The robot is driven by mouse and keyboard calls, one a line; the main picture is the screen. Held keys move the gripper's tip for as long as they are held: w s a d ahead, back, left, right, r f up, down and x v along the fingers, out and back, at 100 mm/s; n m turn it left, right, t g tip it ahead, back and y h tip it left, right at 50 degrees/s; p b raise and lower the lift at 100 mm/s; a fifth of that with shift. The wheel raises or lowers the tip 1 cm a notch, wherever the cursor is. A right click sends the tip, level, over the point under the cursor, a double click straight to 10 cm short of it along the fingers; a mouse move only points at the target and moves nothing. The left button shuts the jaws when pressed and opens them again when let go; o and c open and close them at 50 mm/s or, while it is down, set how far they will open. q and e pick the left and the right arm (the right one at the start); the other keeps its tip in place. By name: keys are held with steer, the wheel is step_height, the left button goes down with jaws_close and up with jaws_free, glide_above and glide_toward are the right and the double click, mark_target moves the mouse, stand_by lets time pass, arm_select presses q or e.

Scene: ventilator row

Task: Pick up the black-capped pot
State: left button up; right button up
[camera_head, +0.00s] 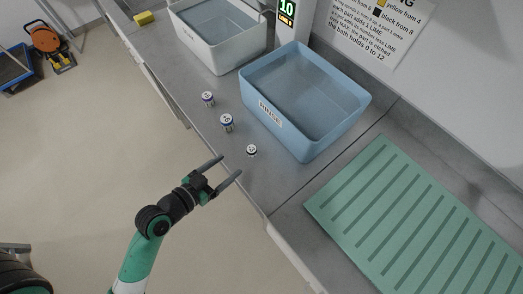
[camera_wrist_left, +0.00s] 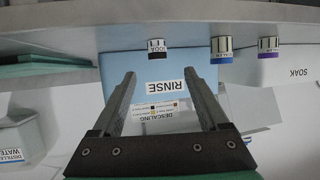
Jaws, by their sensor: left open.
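The black-capped pot (camera_head: 252,150) is a small pot on the grey counter near its front edge, in front of the blue RINSE basin. In the left wrist view, which is upside down, the pot (camera_wrist_left: 157,45) shows at the top centre, beyond the fingertips and between their lines. My left gripper (camera_head: 230,165) is open and empty in the head view, at the counter's front edge, with its fingers pointing toward the pot and a gap to it. Its two fingers also show in the wrist view (camera_wrist_left: 159,75). My right gripper is not in view.
Two other pots, one blue-capped (camera_head: 227,123) and one purple-capped (camera_head: 208,99), stand to the left along the counter. The blue RINSE basin (camera_head: 283,127) is close behind the pot. A white basin (camera_head: 218,60) stands farther left. A green ribbed mat (camera_head: 420,220) lies right.

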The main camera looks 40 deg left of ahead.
mark_target(248, 153)
arm_select(q)
steer(key=x, duration=0.6)
steer(key=shift+w+r+p, duration=0.1)
steer(key=shift+r+p, duration=0.05)
steer(key=shift+p, duration=0.15)
steer(key=shift+x, duration=2.9)
steer(key=shift+d, duration=0.3)
jaws_close()
